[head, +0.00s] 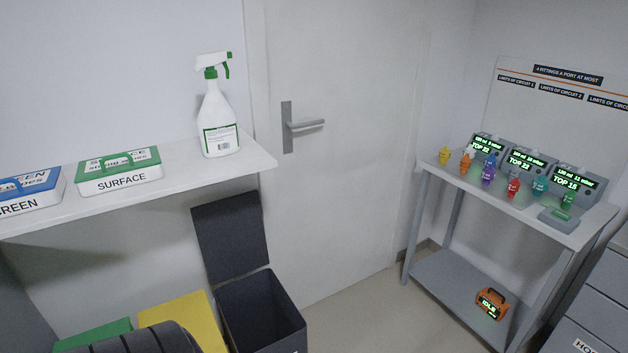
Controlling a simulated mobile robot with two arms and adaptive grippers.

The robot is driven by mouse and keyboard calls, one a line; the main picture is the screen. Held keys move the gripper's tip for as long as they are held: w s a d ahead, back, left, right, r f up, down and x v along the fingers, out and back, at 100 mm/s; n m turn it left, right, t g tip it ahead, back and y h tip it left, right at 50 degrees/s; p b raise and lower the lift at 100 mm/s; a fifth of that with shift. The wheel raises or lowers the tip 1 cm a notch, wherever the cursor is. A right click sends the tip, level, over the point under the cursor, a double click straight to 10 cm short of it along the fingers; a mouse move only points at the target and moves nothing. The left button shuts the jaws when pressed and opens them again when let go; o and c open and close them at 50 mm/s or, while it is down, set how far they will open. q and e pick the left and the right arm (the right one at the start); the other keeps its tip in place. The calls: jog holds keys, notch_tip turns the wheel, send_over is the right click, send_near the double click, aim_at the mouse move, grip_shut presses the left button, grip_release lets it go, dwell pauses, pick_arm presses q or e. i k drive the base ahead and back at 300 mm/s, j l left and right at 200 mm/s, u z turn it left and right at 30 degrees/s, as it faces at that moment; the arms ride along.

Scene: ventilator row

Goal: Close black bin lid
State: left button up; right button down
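The black bin (260,312) stands on the floor at the bottom centre, below the right end of the wall shelf. Its lid (231,238) stands open, tilted upright at the back of the bin. The dark inside of the bin shows, and I cannot make out anything in it. The lower front of the bin is cut off by the picture edge. Neither of my grippers is in view.
A yellow bin (183,318) and a green one (98,337) stand left of the black bin. The shelf (255,161) above holds a spray bottle (218,120) and wipe boxes (119,172). Floor (350,310) is clear toward the grey trolley (460,290).

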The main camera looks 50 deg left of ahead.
aim_at(230, 234)
jog(key=i+l+u, duration=0.15)
jog(key=i, duration=0.75)
jog(key=i+u, duration=0.2)
jog(key=u, duration=0.25)
jog(key=i+u, duration=0.25)
jog(key=u, duration=0.25)
jog(key=i+l+u, duration=0.1)
jog(key=u, duration=0.35)
jog(key=i+l, duration=0.05)
jog(key=i, duration=0.05)
